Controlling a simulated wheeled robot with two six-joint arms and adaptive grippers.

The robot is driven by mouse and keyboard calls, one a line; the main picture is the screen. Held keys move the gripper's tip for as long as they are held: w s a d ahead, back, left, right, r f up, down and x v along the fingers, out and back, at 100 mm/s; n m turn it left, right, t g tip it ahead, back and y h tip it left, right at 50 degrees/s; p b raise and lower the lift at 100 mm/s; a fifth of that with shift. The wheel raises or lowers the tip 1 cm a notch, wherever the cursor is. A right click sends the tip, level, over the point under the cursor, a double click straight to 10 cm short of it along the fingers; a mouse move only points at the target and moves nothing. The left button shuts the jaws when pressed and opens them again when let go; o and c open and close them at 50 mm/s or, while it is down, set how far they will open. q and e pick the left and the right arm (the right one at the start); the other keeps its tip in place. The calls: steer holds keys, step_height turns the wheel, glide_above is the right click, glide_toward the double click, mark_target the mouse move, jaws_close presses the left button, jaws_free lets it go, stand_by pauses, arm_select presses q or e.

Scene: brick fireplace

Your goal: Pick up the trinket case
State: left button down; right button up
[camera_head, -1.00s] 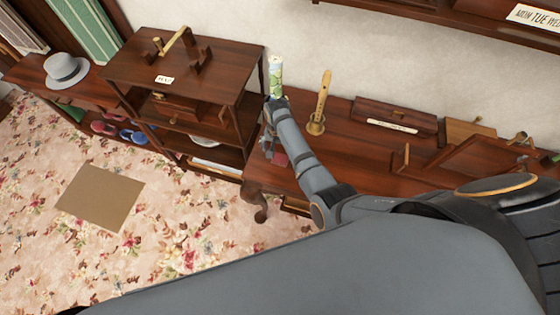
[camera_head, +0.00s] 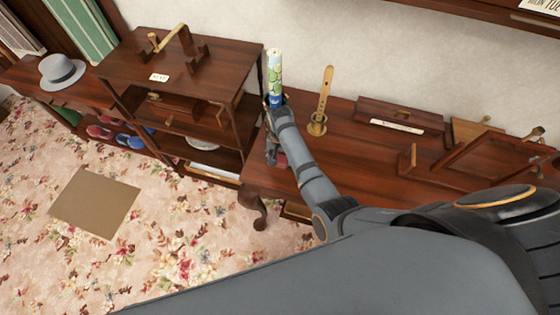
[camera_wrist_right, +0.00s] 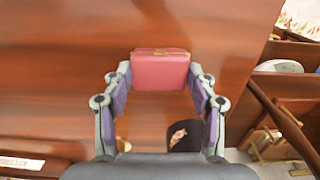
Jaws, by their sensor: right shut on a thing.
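The trinket case, a small red box (camera_wrist_right: 161,70) with a gold-coloured clasp, sits between the fingertips of my right gripper (camera_wrist_right: 160,88) in the right wrist view. The fingers press on its left and right sides, so the gripper is shut on it. I cannot tell whether the case touches the tabletop. My left gripper is not in view.
A tall green-and-white patterned cylinder (camera_head: 275,70) stands just behind my right gripper. A brass-coloured upright piece (camera_head: 322,100) and a long wooden box (camera_head: 400,115) are to its right. A wooden shelf unit (camera_head: 190,80) stands close on the left.

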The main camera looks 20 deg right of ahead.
steer(key=shift+c, duration=0.6)
steer(key=shift+r, duration=0.1)
